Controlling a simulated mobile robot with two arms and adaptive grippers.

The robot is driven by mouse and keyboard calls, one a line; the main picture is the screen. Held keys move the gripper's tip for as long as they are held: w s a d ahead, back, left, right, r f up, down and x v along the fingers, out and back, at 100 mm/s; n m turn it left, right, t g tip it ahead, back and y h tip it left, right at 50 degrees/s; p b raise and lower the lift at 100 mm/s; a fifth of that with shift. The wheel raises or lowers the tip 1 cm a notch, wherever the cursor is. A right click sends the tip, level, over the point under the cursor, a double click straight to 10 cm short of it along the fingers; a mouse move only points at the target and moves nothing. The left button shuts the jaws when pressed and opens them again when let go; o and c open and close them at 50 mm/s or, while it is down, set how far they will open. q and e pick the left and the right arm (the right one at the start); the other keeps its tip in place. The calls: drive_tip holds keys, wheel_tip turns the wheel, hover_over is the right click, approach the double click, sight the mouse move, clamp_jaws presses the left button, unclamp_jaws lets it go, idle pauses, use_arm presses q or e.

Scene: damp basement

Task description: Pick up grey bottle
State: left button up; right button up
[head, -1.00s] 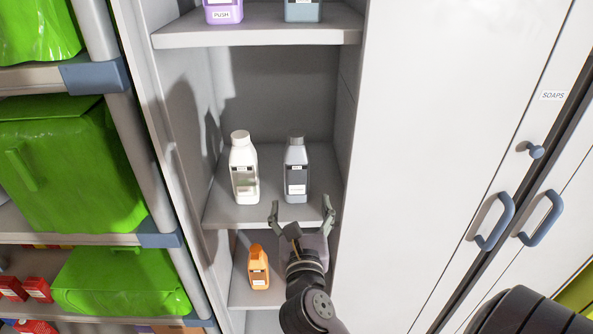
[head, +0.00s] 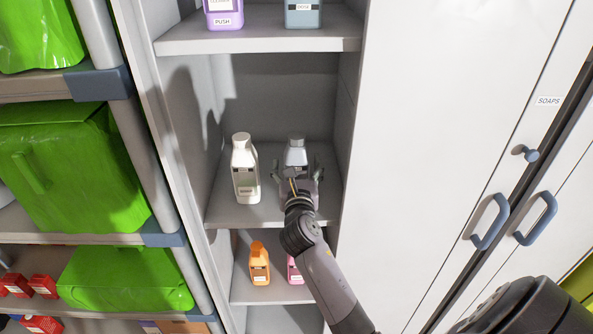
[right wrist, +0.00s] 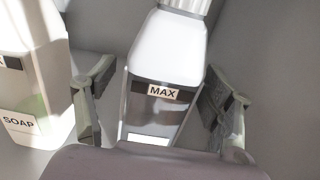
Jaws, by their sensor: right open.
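The grey bottle (head: 296,152) stands upright on the middle shelf of the open cabinet. In the head view my right gripper hides its lower part. In the right wrist view the bottle (right wrist: 166,75), labelled MAX, stands between the two fingers. My right gripper (head: 296,172) is open, with one finger on each side of the bottle. In the right wrist view (right wrist: 162,105) gaps show between both fingers and the bottle. My left gripper is not in view.
A white soap bottle (head: 244,170) stands just left of the grey one. Orange (head: 259,264) and pink (head: 294,270) bottles stand on the shelf below. Purple (head: 224,14) and blue-grey (head: 303,14) bottles stand above. The cabinet wall is close on the right.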

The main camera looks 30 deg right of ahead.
drive_tip(key=shift+w+d, duration=0.2)
drive_tip(key=shift+w, duration=0.15)
drive_tip(key=shift+s, duration=0.1)
drive_tip(key=shift+c, duration=0.2)
drive_tip(key=shift+c, duration=0.6)
drive_tip(key=c, duration=1.1)
drive_tip(key=shift+c, duration=0.2)
drive_tip(key=shift+r, duration=0.15)
